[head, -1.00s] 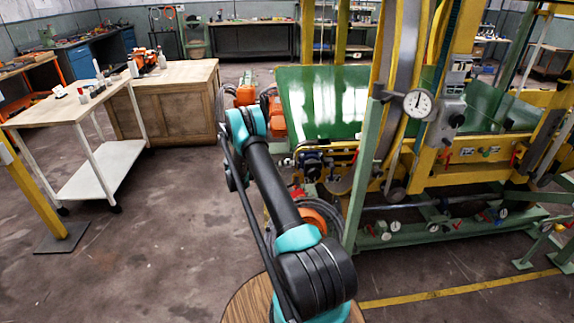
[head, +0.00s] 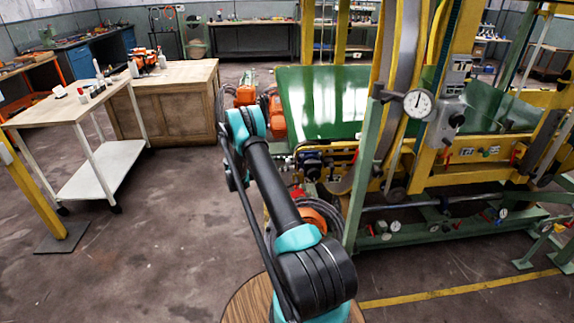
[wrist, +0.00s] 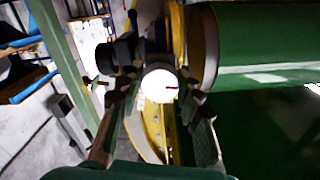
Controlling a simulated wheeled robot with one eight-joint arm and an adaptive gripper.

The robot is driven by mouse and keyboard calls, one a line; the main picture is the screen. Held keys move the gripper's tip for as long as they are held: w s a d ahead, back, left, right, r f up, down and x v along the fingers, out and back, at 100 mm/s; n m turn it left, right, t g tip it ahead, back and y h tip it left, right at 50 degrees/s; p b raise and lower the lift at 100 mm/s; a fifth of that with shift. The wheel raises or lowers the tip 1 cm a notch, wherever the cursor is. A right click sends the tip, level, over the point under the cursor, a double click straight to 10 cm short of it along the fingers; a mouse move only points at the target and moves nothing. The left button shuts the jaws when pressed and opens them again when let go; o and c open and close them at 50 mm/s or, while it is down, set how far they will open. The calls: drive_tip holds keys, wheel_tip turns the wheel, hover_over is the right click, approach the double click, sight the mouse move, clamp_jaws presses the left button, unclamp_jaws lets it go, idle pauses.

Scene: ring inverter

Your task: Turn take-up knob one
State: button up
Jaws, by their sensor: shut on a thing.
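In the wrist view my gripper (wrist: 159,80) is shut around a round knob with a bright white face (wrist: 158,87) and a short red mark on its right side. One dark finger is on the left of the knob and one on the right. The knob's sides are mostly hidden by the fingers and shadow. I cannot read a number on it. In the head view my arm reaches up and forward beside the machine's left end. The gripper and the held knob cannot be made out there.
The green and yellow machine (head: 470,180) fills the right, with a dial gauge (head: 418,103) on its frame and several small white-faced dials low down. A green sheet (head: 322,103) is behind my arm. A white cart (head: 100,168) and wooden cabinet (head: 175,105) stand left. The floor between is clear.

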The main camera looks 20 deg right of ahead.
drive_tip(key=m, duration=0.3)
drive_tip(key=shift+a+f+m, duration=0.1)
drive_tip(key=shift+a+m, duration=0.05)
drive_tip(key=shift+m, duration=2.05)
drive_tip(key=o, duration=1.2)
drive_tip(key=shift+v, duration=3.7)
